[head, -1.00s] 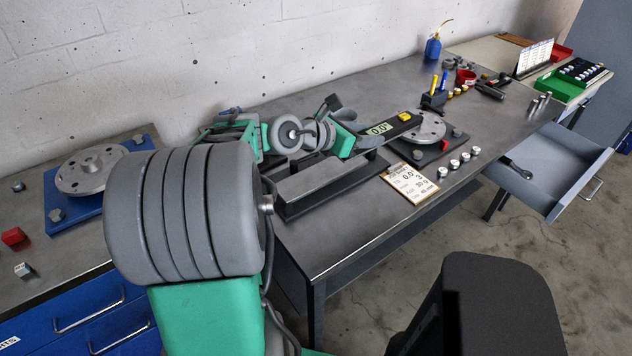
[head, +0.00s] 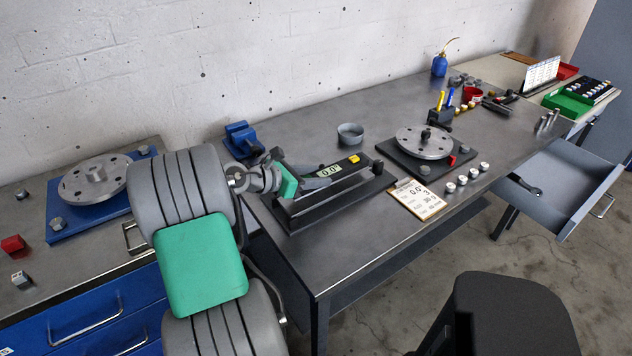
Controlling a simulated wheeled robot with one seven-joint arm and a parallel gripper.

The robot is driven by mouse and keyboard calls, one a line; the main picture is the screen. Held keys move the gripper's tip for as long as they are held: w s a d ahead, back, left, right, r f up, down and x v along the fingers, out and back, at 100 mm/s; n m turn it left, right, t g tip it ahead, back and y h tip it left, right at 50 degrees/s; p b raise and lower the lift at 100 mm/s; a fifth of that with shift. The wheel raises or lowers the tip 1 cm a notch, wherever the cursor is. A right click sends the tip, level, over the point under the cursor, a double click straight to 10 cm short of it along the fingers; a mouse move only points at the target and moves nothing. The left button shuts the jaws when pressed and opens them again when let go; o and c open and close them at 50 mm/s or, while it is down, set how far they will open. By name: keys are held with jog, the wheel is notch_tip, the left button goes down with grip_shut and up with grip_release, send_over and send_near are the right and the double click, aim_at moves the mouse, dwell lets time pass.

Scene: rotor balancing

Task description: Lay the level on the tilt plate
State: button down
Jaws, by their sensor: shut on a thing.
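The level (head: 340,172) is a long dark bar with a digital readout of 0.0° and a yellow button near its far end. My gripper (head: 316,181) is shut on it, with the level over or just behind a long grey-and-black bench fixture (head: 340,201). I cannot tell whether they touch. A round metal disc with holes (head: 425,141) sits on a black square plate (head: 402,165), right of the level. A similar disc (head: 95,180) sits on a blue plate (head: 52,212) at the left. No label shows which is the tilt plate.
A clipboard card (head: 418,200) and several silver weights (head: 462,180) lie in front of the black plate. A grey ring-shaped dish (head: 350,134) and a blue vise-like block (head: 242,138) stand behind. A drawer (head: 565,185) stands open at right. The bench's front middle is clear.

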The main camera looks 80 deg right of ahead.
jog(key=shift+s+f, duration=0.1)
jog(key=shift+f, duration=0.7)
jog(key=shift+f, duration=0.15)
jog(key=c, duration=0.8)
grip_release()
jog(key=shift+f, duration=0.15)
jog(key=shift+o, duration=0.2)
jog(key=shift+a+r, duration=0.1)
jog(key=shift+r, duration=0.25)
jog(key=v, duration=1.2)
jog(key=shift+p, duration=0.3)
jog(key=shift+f, duration=0.1)
